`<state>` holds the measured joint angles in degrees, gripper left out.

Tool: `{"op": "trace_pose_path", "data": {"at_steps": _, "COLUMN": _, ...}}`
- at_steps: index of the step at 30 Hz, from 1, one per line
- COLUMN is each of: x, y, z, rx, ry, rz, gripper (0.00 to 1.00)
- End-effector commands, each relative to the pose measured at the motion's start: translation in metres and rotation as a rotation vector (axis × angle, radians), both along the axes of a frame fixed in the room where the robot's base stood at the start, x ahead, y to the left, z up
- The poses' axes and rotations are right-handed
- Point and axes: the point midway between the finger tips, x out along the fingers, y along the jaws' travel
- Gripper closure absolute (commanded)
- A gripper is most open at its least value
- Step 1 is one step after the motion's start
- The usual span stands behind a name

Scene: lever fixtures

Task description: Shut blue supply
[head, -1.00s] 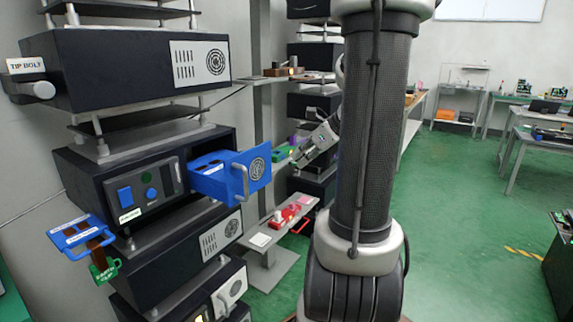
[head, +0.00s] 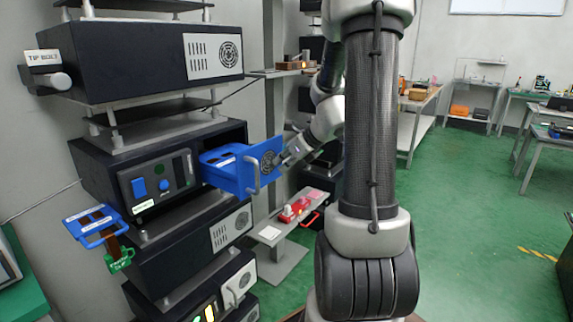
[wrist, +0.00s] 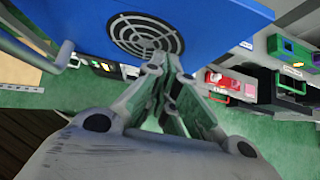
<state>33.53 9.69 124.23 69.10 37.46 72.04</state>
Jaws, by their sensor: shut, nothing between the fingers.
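The blue drawer (head: 229,171) sticks out of its slot in a black cabinet unit (head: 122,168), pulled partly open. Its front panel has a grey handle (head: 253,176) and a round dark vent grille (head: 270,158). My gripper (head: 284,159) is at the right side of that front panel, fingers closed together and empty. In the wrist view the blue front (wrist: 215,18) fills the top, and my fingertips (wrist: 160,66) are at the lower edge of the grille (wrist: 146,34). Whether they touch the panel I cannot tell. The handle (wrist: 45,52) is left of my fingers.
A low bench with red items (head: 300,208) stands behind. The green floor at right is open.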

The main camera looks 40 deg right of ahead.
Motion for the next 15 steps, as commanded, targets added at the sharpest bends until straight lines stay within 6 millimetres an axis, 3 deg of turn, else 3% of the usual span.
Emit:
{"op": "trace_pose_path", "data": {"at_steps": 8, "x": 0.002, "y": 0.001, "z": 0.0, "rx": 0.0, "ry": 0.0, "rz": 0.001, "gripper": 1.0}}
{"op": "trace_pose_path", "data": {"at_steps": 15, "x": 0.028, "y": 0.011, "z": 0.0, "rx": 0.0, "ry": 0.0, "rz": 0.004, "gripper": 1.0}}
